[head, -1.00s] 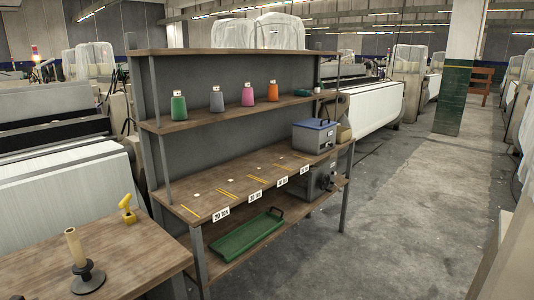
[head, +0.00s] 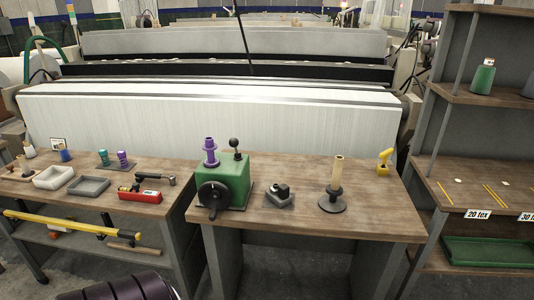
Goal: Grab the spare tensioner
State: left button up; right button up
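No part is clearly marked as the spare tensioner, and I cannot tell which it is. On the middle bench, a small black part on a grey plate (head: 280,195) lies right of a green box with a crank (head: 222,182). A purple spool-shaped part (head: 210,152) stands on that box. A yellow part (head: 384,160) stands at the bench's back right corner. On the left bench, a teal spool-shaped part (head: 103,157) and a purple one (head: 123,159) stand upright near the back. Neither of my grippers is in view.
A tan tube on a dark round base (head: 335,188) stands on the middle bench (head: 310,228). The left bench holds two trays (head: 88,186), a red tool (head: 140,197) and a hammer-like tool (head: 156,178). A shelf rack (head: 458,125) stands at right. A loom (head: 220,120) is behind.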

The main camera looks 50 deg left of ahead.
aim_at(280, 197)
jog(key=u, duration=1.5)
